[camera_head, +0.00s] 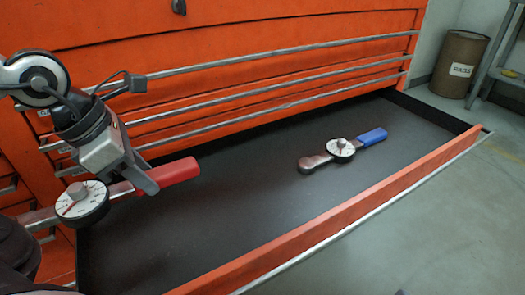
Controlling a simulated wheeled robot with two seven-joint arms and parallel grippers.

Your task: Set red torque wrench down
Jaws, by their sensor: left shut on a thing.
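The red torque wrench (175,173) has a red handle and a round white dial (82,203). My left gripper (140,183) is shut on its shaft, between the dial and the red handle. The wrench is over the left end of the open drawer (230,200), its handle pointing right. I cannot tell whether it touches the drawer floor. The wrench's left end runs toward the lower left, where a dark shape partly hides it. My right gripper is not in view.
A blue-handled torque wrench (371,137) with a dial lies on the right half of the black drawer floor. The drawer's orange front wall (350,210) is low. The floor between the wrenches is clear. A brown barrel (457,65) stands at the upper right.

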